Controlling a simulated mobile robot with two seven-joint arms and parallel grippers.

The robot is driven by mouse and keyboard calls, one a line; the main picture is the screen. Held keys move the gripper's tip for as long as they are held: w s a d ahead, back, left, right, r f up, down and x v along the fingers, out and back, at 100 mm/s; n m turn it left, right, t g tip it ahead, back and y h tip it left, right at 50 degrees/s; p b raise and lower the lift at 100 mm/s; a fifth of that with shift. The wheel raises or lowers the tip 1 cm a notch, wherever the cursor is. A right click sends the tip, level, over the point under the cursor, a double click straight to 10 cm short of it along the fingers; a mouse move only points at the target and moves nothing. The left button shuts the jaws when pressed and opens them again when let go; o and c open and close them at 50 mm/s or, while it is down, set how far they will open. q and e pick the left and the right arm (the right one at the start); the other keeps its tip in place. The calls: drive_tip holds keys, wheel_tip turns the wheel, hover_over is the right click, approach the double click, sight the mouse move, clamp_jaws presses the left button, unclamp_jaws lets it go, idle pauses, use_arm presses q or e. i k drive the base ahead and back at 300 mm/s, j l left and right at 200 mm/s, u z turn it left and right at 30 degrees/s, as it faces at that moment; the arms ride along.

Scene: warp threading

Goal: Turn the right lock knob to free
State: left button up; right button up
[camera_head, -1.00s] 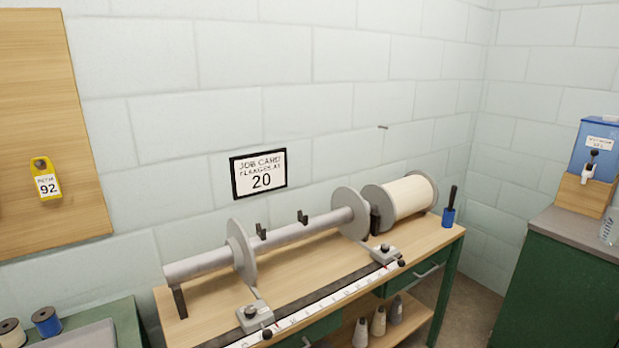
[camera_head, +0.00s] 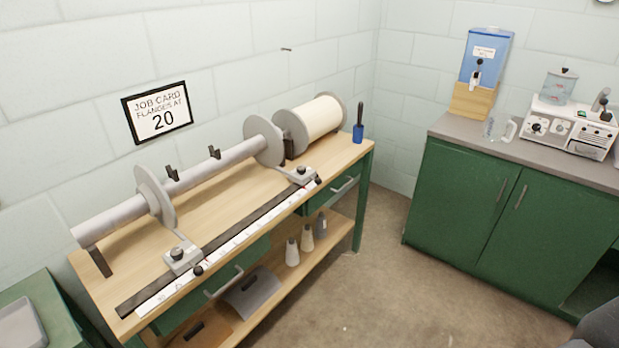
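The warp beam (camera_head: 218,165) lies on the wooden bench, with a left flange (camera_head: 156,195) and a right flange (camera_head: 264,141). A ruler rail (camera_head: 225,243) runs along the bench front. The left block (camera_head: 183,260) has a similar dark knob (camera_head: 176,252). Both knobs are too small to tell which way they are turned. Neither of my grippers is in view.
A job card (camera_head: 158,111) on the wall reads 20. Green cabinets (camera_head: 490,215) stand at the right. The floor (camera_head: 350,290) between is clear.

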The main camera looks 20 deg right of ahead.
sight(300, 169)
drive_tip(key=i+l, duration=0.2)
drive_tip(key=l, duration=0.2)
drive_tip(key=i+l, duration=0.15)
drive_tip(key=l, duration=0.25)
drive_tip(key=i+l, duration=0.2)
drive_tip(key=l, duration=0.2)
drive_tip(key=i+l, duration=0.2)
drive_tip(key=l, duration=0.25)
drive_tip(key=i+l, duration=0.15)
drive_tip(key=l, duration=0.25)
drive_tip(key=i+l, duration=0.2)
drive_tip(key=l, duration=0.2)
drive_tip(key=i+l, duration=0.2)
drive_tip(key=l, duration=0.2)
drive_tip(key=i+l+u, duration=0.1)
drive_tip(key=l, duration=0.3)
drive_tip(key=i, duration=0.05)
